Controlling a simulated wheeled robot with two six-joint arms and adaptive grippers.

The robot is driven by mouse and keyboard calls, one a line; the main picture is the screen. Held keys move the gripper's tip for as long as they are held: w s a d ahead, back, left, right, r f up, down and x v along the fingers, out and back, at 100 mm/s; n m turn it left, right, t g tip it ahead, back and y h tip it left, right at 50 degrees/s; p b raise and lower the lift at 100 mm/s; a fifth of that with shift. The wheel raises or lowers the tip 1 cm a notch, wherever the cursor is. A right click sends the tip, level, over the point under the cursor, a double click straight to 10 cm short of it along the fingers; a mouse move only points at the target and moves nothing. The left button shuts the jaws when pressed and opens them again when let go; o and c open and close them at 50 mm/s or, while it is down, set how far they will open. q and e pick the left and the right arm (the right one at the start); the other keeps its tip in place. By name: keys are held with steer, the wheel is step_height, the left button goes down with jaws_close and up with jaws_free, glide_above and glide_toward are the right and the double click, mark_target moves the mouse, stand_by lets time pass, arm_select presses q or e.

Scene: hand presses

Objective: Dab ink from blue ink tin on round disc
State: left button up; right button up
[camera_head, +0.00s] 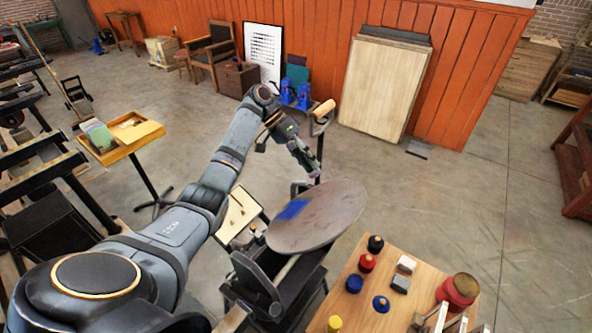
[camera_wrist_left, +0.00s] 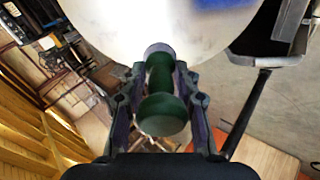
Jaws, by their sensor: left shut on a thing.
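The round disc (camera_head: 335,213) is a grey-brown tilted plate on a dark press, with a blue ink patch (camera_head: 292,210) on its left part. In the left wrist view the disc (camera_wrist_left: 120,30) fills the top and the blue patch shows at its edge. My left gripper (camera_head: 317,171) is over the disc's far edge. It is shut on a dark green handled dabber (camera_wrist_left: 163,110), whose pale end points at the disc; I cannot tell whether it touches. A blue tin (camera_head: 354,284) and a blue lid-like piece (camera_head: 381,304) are on the wooden table. My right gripper is not in view.
The wooden table (camera_head: 350,312) at the lower right holds black (camera_head: 375,243), red (camera_head: 367,262) and yellow tins, small blocks and a larger red tin (camera_head: 460,290). A yellow tray stand (camera_head: 135,140) is at the left. Floor right of the disc is clear.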

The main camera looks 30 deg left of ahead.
arm_select(q)
steer(key=shift+s+d+f+b, duration=0.1)
steer(key=shift+s+f+b, duration=0.1)
steer(key=shift+f+b, duration=0.2)
steer(key=b+x, duration=0.3)
steer(key=x, duration=0.1)
steer(key=shift+s+d+f, duration=0.1)
steer(key=shift+f, duration=0.4)
steer(key=shift+d+f+b, duration=0.1)
steer(key=shift+b, duration=0.2)
steer(key=shift+s, duration=0.1)
steer(key=shift+d+f, duration=0.3)
steer(key=shift+f, duration=0.05)
steer(key=shift+s+f+p, duration=0.15)
steer(key=shift+f+p, duration=0.05)
steer(key=shift+p, duration=0.15)
stand_by(1.2)
steer(key=shift+r, duration=0.1)
